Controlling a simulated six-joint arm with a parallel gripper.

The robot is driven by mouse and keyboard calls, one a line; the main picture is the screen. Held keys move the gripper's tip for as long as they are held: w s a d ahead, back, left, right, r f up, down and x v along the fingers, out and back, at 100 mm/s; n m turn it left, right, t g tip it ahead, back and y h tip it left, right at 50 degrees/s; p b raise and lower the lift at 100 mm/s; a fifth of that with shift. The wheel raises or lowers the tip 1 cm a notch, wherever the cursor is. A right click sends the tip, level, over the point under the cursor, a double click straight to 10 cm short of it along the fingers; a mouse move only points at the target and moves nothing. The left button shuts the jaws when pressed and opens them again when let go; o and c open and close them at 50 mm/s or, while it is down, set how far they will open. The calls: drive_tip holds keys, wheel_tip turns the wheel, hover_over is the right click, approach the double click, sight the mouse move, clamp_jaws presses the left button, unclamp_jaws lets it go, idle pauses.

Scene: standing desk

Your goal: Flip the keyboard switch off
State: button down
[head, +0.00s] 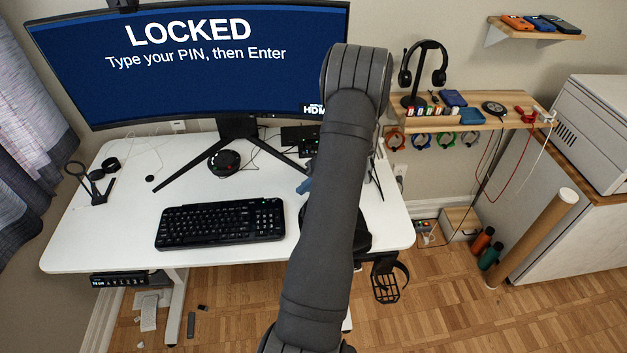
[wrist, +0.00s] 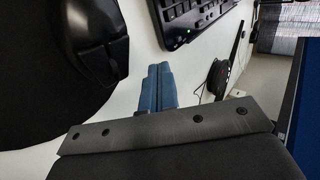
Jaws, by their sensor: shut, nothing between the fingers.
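The black keyboard (head: 220,223) lies flat on the white desk, left of my arm in the head view. Its corner also shows at the top of the wrist view (wrist: 190,20), with a small green light lit at its edge. I cannot make out the switch itself in either view. My gripper's blue fingers (wrist: 160,72) are together and empty, pointing over the desk between the keyboard and the mouse. In the head view only a bit of the blue gripper (head: 304,186) shows, right of the keyboard's back right corner; my arm hides the rest.
A black mouse (wrist: 92,40) sits on a dark mouse pad (wrist: 40,125) beside the gripper. The monitor (head: 200,60) stands behind the keyboard and reads LOCKED. A round black device (head: 224,162) sits between its legs. The desk left of the keyboard is mostly clear.

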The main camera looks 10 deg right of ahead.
sight(275, 201)
drive_tip(key=x, duration=0.3)
drive_tip(key=shift+a+f, duration=0.2)
drive_tip(key=shift+a, duration=0.15)
drive_tip(key=shift+a+r, duration=0.15)
drive_tip(key=shift+a, duration=1.6)
drive_tip(key=shift+s+a, duration=0.1)
drive_tip(key=shift+a, duration=1)
drive_tip(key=d, duration=0.5)
drive_tip(key=shift+r, duration=0.35)
drive_tip(key=v, duration=0.9)
